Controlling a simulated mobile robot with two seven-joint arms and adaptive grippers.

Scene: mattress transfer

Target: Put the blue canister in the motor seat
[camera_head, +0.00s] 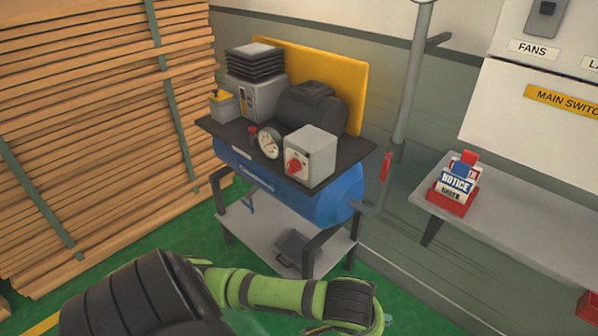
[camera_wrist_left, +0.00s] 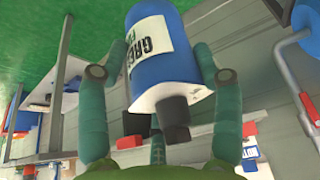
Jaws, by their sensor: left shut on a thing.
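The blue canister (camera_wrist_left: 174,70), with a white label and a dark nozzle, is in the left wrist view. My left gripper (camera_wrist_left: 151,54) is shut on it, one finger on each side. In the head view my green left arm (camera_head: 290,297) crosses the bottom to the right; the canister is not visible there. A compressor with a blue tank (camera_head: 335,195) stands in the middle, a dark motor (camera_head: 312,105) on its black top plate. I cannot tell which part is the motor seat. My right gripper is out of view.
The top plate also holds a gauge (camera_head: 269,142) and a grey switch box (camera_head: 311,158). A grey shelf (camera_head: 510,218) with a red notice holder (camera_head: 453,196) is on the right. Stacked timber (camera_head: 95,130) fills the left. Green floor shows between.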

